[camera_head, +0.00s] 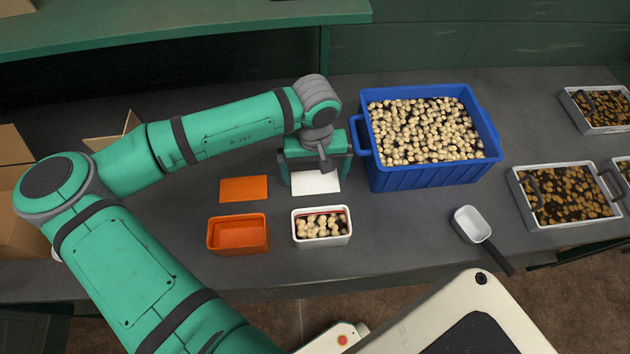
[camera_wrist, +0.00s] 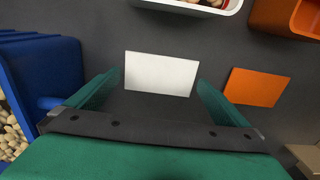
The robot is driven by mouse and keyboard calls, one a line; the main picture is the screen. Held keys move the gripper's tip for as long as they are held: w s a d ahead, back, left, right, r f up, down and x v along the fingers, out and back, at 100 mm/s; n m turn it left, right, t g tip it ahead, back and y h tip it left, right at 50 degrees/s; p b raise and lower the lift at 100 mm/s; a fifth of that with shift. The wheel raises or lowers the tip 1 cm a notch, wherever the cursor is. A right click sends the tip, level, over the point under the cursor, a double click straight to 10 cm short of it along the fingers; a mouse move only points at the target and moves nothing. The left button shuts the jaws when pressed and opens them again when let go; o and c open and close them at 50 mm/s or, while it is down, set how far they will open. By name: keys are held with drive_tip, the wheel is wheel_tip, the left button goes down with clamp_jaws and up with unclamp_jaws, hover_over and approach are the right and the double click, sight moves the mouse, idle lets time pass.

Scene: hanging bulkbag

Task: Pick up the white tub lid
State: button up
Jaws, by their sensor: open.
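The white tub lid (camera_head: 315,182) is a flat white rectangle lying on the dark grey table. In the wrist view the lid (camera_wrist: 161,74) lies ahead of and between the two green fingers. My gripper (camera_head: 318,180) is open and empty, reaching down over the lid. In the wrist view my gripper (camera_wrist: 158,85) has one finger off each short end of the lid. I cannot tell how high the fingertips are above the table. The white tub (camera_head: 322,228) stands in front of the lid and holds pale round pieces.
An orange lid (camera_head: 244,189) lies left of the white lid, with an empty orange tub (camera_head: 239,234) in front. A large blue crate (camera_head: 430,178) full of pale pieces stands close on the right. A scoop (camera_head: 472,224) and metal trays (camera_head: 563,195) are farther right.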

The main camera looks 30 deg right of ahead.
drive_tip(key=shift+w+f, duration=0.1)
drive_tip(key=shift+f, duration=1)
drive_tip(key=c, duration=0.7)
drive_tip(key=shift+o, duration=0.2)
drive_tip(key=shift+r, duration=0.15)
